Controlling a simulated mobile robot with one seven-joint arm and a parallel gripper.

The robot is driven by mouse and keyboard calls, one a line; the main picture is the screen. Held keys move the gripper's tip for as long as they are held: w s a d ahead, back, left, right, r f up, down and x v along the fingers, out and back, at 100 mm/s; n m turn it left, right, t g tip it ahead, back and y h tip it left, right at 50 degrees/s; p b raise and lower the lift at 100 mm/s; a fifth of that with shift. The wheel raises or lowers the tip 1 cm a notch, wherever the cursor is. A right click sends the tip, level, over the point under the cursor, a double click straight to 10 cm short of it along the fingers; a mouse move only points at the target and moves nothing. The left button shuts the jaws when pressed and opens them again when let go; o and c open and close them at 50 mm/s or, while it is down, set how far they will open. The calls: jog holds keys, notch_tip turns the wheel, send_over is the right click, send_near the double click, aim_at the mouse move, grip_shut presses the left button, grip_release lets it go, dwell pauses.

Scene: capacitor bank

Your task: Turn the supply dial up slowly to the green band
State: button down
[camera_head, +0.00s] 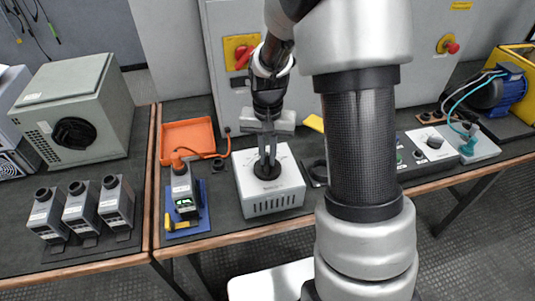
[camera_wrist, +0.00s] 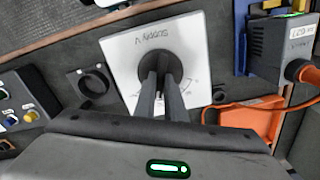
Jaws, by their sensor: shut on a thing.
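The supply unit (camera_head: 275,203) is a pale box with vents on its front, standing on the bench in the middle of the head view. Its black dial (camera_head: 267,172) sits on the top face. In the wrist view the top face (camera_wrist: 122,55) reads "Supply V", and the dial (camera_wrist: 152,62) is at its middle. My gripper (camera_head: 267,158) comes down from above, shut on the dial; its two fingers also show in the wrist view (camera_wrist: 161,88). A printed scale is partly visible beside the fingers. I cannot make out a green band or the dial's pointer.
A small meter (camera_head: 184,190) with a lit green display stands on a blue base left of the supply. An orange tray (camera_head: 187,136) lies behind it. A control box (camera_head: 432,147) is to the right. A cabinet with a red switch (camera_head: 243,56) stands behind.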

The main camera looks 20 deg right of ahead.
aim_at(268, 160)
jog(key=shift+m, duration=0.6)
jog(key=c, duration=1.8)
grip_release()
notch_tip(268, 160, up, 18)
jog(key=p, duration=0.3)
jog(key=shift+f, duration=0.25)
